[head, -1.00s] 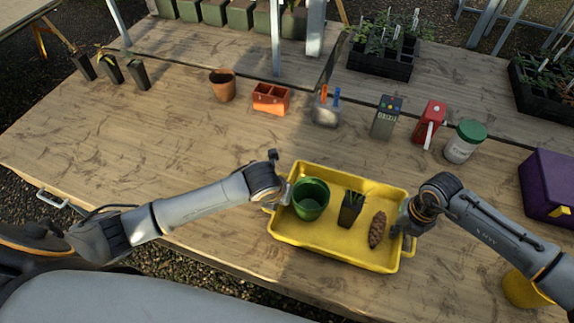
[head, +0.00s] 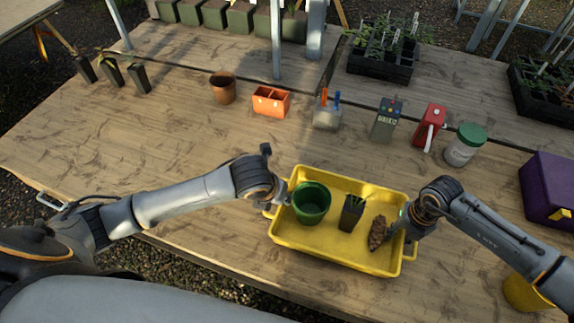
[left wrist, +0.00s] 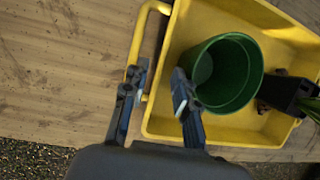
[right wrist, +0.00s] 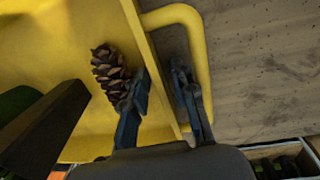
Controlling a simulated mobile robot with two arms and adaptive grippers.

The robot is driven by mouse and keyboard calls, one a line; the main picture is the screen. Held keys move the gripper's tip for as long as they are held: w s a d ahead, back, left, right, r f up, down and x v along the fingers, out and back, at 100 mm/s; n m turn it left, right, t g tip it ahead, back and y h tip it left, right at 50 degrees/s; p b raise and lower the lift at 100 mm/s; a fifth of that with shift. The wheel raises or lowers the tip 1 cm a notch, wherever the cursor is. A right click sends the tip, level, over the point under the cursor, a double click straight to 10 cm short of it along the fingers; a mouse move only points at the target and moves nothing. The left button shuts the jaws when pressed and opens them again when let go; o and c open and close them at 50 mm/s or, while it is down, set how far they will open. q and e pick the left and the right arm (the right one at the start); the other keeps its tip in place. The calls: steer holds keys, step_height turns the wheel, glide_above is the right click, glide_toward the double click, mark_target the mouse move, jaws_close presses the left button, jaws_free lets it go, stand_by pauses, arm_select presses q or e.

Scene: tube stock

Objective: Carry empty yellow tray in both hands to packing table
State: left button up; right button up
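The yellow tray (head: 330,255) lies on the wooden table and is not empty. It holds a green pot (head: 312,203), a small black pot with a plant (head: 351,214) and a pine cone (head: 377,233). My left gripper (left wrist: 158,95) is open at the tray's left end. One finger is near the handle, the other inside by the green pot (left wrist: 228,75). My right gripper (right wrist: 162,95) is open at the right end. Its fingers are on either side of the tray's end wall, one close to the pine cone (right wrist: 111,72). Contact with the wall is unclear.
A terracotta pot (head: 223,88), an orange box (head: 270,102), a grey device (head: 387,120), a red item (head: 429,127) and a green-lidded jar (head: 465,146) stand behind the tray. A purple box (head: 548,187) and a yellow pot (head: 525,292) are at right.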

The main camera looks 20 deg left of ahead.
steer(key=shift+r, duration=0.3)
arm_select(q)
steer(key=shift+v, duration=0.75)
arm_select(e)
step_height(320, 180, up, 11)
steer(key=d, duration=0.1)
steer(key=shift+r, duration=0.2)
arm_select(q)
steer(key=shift+s+d+f, duration=0.1)
arm_select(e)
steer(key=shift+s+f, duration=0.1)
